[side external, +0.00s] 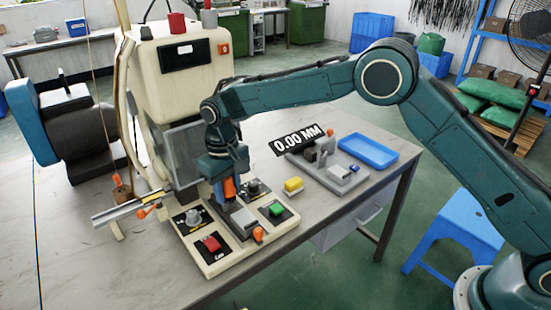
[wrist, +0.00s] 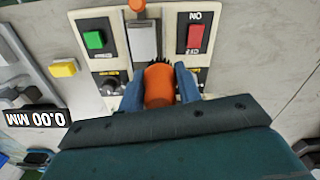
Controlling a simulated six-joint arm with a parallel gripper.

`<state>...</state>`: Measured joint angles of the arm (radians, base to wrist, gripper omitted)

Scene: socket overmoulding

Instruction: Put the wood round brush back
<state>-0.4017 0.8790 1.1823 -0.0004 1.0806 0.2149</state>
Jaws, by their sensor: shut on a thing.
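My gripper (wrist: 160,88) is shut on an orange round-bodied brush (wrist: 158,84), with a finger on each side of it. Dark bristles show at its far edge in the wrist view. In the side view my gripper (side external: 228,190) points down over the control panel of the machine, and the orange body (side external: 229,188) shows between its fingers. The brush is close to the grey metal plate (side external: 243,218) in the middle of the panel. I cannot tell whether its bristles touch the panel. No wood grain can be made out on it.
The panel has a red switch (side external: 208,244), a green switch (side external: 276,209) and knobs. A yellow block (side external: 293,185) lies right of it. A grey fixture (side external: 327,165) and a blue tray (side external: 368,151) stand farther right. A metal rail (side external: 130,208) is at left.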

